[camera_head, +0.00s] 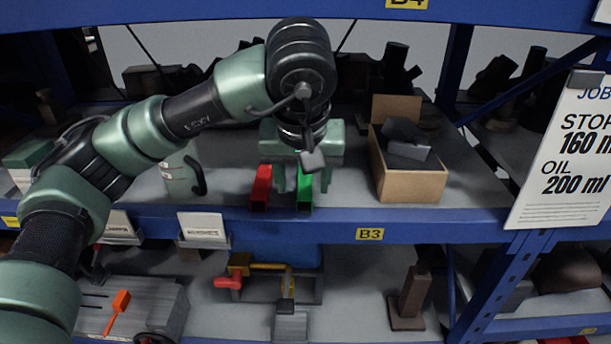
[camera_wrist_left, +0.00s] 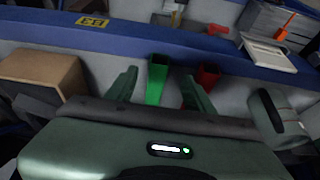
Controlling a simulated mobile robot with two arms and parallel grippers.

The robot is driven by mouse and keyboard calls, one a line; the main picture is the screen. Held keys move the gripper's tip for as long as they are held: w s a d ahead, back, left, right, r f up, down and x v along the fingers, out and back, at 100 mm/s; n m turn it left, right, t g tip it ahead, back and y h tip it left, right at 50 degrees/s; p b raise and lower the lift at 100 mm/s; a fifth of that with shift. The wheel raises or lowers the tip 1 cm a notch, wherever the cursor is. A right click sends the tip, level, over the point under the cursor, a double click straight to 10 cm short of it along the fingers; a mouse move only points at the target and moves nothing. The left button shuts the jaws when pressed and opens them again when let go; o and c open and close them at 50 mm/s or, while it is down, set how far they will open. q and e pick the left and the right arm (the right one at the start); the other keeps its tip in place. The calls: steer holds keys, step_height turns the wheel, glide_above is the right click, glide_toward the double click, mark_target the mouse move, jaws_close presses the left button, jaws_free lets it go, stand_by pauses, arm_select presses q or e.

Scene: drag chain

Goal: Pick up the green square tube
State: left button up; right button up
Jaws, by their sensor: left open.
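The green square tube (camera_head: 304,196) lies on the upper shelf, its open end toward the front edge. It also shows in the left wrist view (camera_wrist_left: 157,82). My left gripper (camera_head: 302,184) is over it, open, with one finger on each side of the tube. In the left wrist view, the open fingers (camera_wrist_left: 160,92) have the green tube between them, with gaps on both sides. The rear of the tube is hidden by the gripper body. My right gripper is not in view.
A red square tube (camera_head: 261,186) lies close to the left of the green one, just outside one finger. A cardboard box (camera_head: 408,185) with dark parts stands to the right. A pale green jug (camera_head: 178,175) stands to the left. The blue shelf edge (camera_head: 300,228) runs in front.

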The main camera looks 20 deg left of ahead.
mark_target(305, 180)
arm_select(q)
steer(key=w, duration=0.2)
steer(key=w+a+p, duration=0.1)
steer(key=w, duration=0.1)
steer(key=shift+r, duration=0.1)
steer(key=shift+w+a, duration=0.2)
steer(key=shift+w, duration=0.55)
steer(key=shift+w+f, duration=0.1)
steer(key=shift+f, duration=0.15)
steer(key=p+x, duration=0.2)
steer(key=x, duration=0.2)
steer(key=shift+f, duration=0.1)
steer(key=shift+w+a+f, duration=0.1)
steer(key=shift+w+f, duration=0.05)
steer(key=shift+f, duration=0.15)
jaws_close()
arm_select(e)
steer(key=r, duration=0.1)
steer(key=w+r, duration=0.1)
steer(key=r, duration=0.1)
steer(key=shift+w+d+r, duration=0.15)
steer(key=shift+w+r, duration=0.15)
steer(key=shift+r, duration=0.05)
